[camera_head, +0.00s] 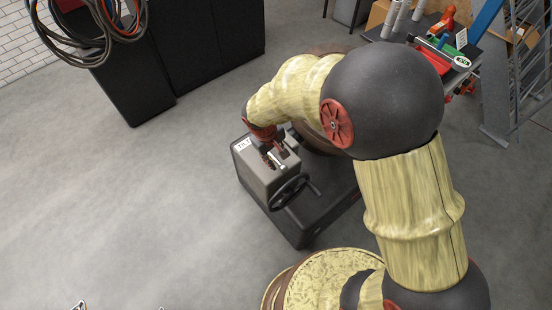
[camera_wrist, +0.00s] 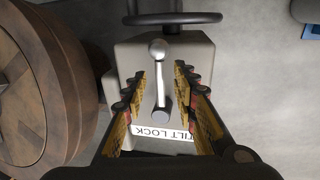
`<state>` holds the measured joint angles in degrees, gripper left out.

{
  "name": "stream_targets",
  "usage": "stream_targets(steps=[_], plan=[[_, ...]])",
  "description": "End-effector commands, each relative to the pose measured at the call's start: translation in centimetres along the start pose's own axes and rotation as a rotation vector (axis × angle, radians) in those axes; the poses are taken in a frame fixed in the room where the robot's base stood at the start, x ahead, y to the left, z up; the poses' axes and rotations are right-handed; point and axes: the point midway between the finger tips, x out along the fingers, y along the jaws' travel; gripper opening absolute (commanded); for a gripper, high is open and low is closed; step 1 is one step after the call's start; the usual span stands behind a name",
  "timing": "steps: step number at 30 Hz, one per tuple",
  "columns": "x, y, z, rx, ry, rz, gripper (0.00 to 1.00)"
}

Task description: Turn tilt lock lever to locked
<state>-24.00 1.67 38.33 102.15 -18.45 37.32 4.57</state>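The tilt lock lever (camera_wrist: 159,82) is a silver rod with a rounded knob at its upper end and a thicker round end near the label. In the wrist view it points away from the white TILT LOCK label (camera_wrist: 163,132), towards the handwheel. My gripper (camera_wrist: 160,76) is open, with one finger on each side of the lever and a visible gap on both sides. In the head view the lever (camera_head: 277,161) shows on top of the grey housing (camera_head: 262,178), and my gripper is partly hidden by my arm.
A black handwheel (camera_head: 288,192) stands on the housing's near side; it also shows in the wrist view (camera_wrist: 172,18). A large brown round wooden thing (camera_wrist: 40,85) stands close on the left in the wrist view. Open grey floor (camera_head: 130,210) lies left of the machine.

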Motion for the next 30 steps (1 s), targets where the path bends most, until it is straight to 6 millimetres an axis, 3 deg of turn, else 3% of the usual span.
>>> stream_targets(steps=[4, 13, 30], plan=[[1.16, 0.01, 0.04, 0.001, -0.001, 0.000, 0.29], [1.35, 0.02, 0.01, 0.001, 0.000, 0.000, 0.29], [1.33, 0.05, 0.03, 0.001, 0.000, 0.000, 0.00]])
